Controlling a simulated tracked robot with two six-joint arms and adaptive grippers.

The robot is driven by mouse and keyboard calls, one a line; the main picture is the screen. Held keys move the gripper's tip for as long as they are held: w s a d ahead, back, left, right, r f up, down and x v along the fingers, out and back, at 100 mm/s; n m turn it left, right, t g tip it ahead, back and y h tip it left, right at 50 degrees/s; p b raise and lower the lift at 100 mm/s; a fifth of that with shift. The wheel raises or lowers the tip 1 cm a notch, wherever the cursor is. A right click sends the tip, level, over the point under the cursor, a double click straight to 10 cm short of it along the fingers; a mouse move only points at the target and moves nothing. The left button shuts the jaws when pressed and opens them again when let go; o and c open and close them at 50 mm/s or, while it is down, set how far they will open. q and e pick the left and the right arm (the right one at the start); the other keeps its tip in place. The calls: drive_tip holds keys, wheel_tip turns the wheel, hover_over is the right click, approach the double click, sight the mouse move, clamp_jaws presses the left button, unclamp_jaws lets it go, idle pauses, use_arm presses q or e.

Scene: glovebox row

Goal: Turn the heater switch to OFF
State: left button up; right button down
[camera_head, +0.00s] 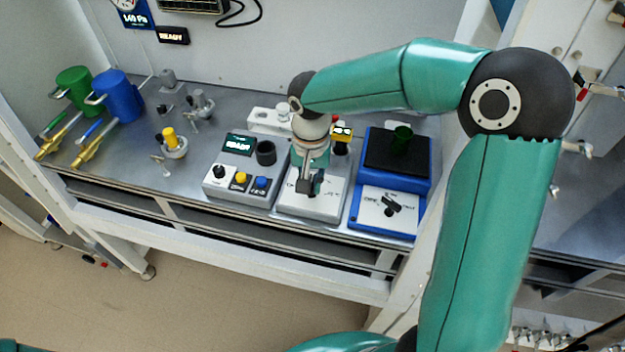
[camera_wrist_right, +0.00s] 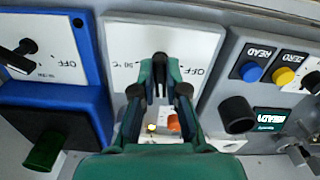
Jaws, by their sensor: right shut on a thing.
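The heater switch is a dark knob (camera_wrist_right: 160,62) on a white plate (camera_wrist_right: 205,50) marked OFF to its right and with a °C setting to its left in the right wrist view. The plate is on the middle white box (camera_head: 325,210) in the head view. My right gripper (camera_head: 309,183) reaches down over this box. In the right wrist view its fingers (camera_wrist_right: 160,88) are shut on the knob. The fingers hide part of the knob, and I cannot tell exactly where it points. My left gripper is not in view.
A blue device (camera_head: 424,215) with its own knob stands right of the box. A white box with READY display and buttons (camera_head: 238,183) stands to the left. Blue (camera_head: 120,97) and green (camera_head: 75,90) cylinders stand far left. White frame posts border the bench.

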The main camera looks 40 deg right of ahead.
drive_tip(key=shift+w+r, duration=0.1)
drive_tip(key=c, duration=1.2)
unclamp_jaws()
wheel_tip(320, 180, up, 12)
